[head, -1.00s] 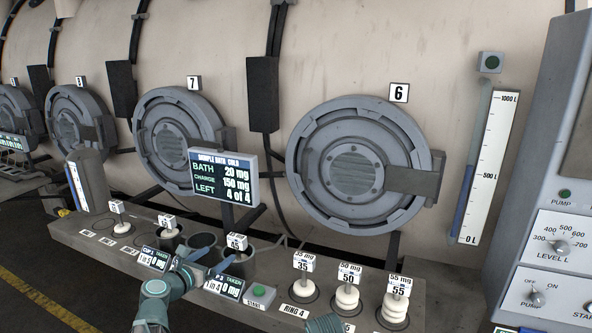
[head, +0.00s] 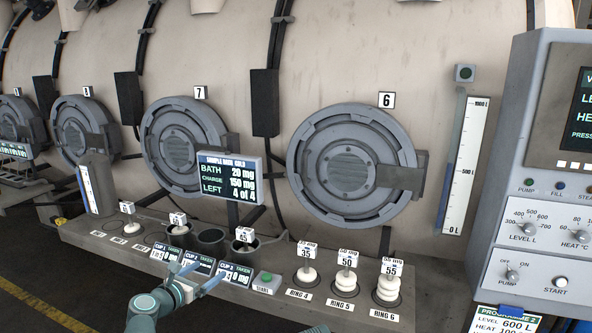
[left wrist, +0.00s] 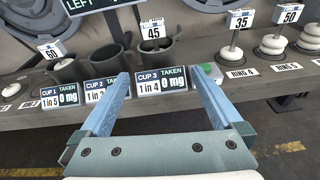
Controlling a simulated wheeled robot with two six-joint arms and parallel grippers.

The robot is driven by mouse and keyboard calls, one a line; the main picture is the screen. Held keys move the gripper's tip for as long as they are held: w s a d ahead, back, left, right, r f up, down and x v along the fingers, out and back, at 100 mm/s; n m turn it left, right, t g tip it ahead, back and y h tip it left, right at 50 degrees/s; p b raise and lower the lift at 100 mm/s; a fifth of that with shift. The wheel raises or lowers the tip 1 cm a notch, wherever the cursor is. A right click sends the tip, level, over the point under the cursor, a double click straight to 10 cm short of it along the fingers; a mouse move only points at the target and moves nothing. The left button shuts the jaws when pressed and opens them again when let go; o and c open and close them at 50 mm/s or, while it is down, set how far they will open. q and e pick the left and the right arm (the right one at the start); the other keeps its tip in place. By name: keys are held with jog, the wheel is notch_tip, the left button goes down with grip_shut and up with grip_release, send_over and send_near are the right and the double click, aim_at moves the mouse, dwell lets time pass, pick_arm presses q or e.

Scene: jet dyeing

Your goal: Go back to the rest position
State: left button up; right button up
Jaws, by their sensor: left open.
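My left gripper (head: 203,279) is open and empty in front of the cup displays in the head view. In the left wrist view its two blue fingers (left wrist: 160,88) stand apart on either side of the cup 3 display (left wrist: 161,79). They hold nothing. Behind the displays stand cup 1 (left wrist: 66,70), cup 2 (left wrist: 102,67) and cup 3 (left wrist: 149,57). Tagged pieces show at cups 1 and 3; cup 2 looks empty.
Ring stacks tagged 35 (head: 306,276), 50 (head: 345,283) and 55 (head: 388,289) stand on the shelf's right part. The bath display (head: 229,178) rises behind the cups. A control panel (head: 545,220) stands at the right. The dark floor (head: 60,285) is free at lower left.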

pick_arm(q)
jog(key=s+d+f+m+g, duration=0.8)
jog(key=d+f+m, duration=0.3)
jog(key=m, duration=0.6)
jog(key=s+a+f+m+g+y, duration=0.1)
jog(key=s+f+m+g+y, duration=0.2)
jog(key=s+m, duration=0.4)
jog(key=s+a+f+m+g+y, duration=0.1)
jog(key=s+f+m+g+y, duration=0.2)
jog(key=s+m, duration=0.35)
jog(key=s+d+r+m+p, duration=0.2)
jog(key=d+r+p, duration=0.1)
jog(key=d, duration=0.2)
jog(key=s+d+r+m+y+p, duration=0.1)
jog(key=s+d+r+m+p, duration=0.1)
jog(key=d, duration=0.3)
jog(key=shift+s+d+r+g+p, duration=0.3)
jog(key=shift+s+r+g+p, duration=0.1)
jog(key=shift+s+r+p, duration=0.2)
jog(key=shift+m, duration=0.25)
